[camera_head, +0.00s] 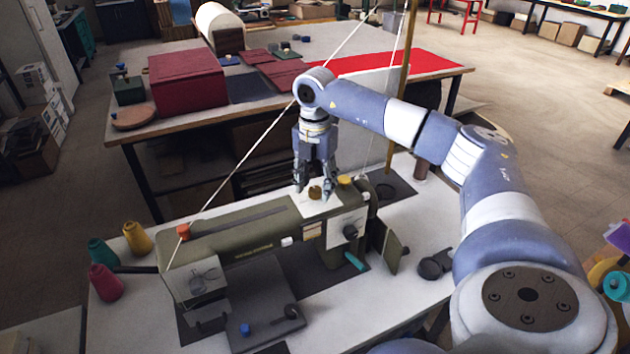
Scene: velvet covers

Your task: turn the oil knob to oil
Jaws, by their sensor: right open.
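A long olive-green machine (245,238) lies across the light worktable in the camera_head view. A small brown knob (315,192) sits on a white plate (316,208) on top of its right part. This appears to be the oil knob; I cannot read any label or tell its setting. My right gripper (314,190) points down over the plate. Its fingers are apart, one on each side of the brown knob. I cannot tell whether they touch it. My left gripper is not in view.
A yellow cap (345,180) stands just right of the gripper, and a dark knob (350,232) is on the machine's front. Thread cones, including a yellow one (137,238), stand at left. A taut cord (245,158) runs diagonally behind. A bench with a red box (187,80) stands behind.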

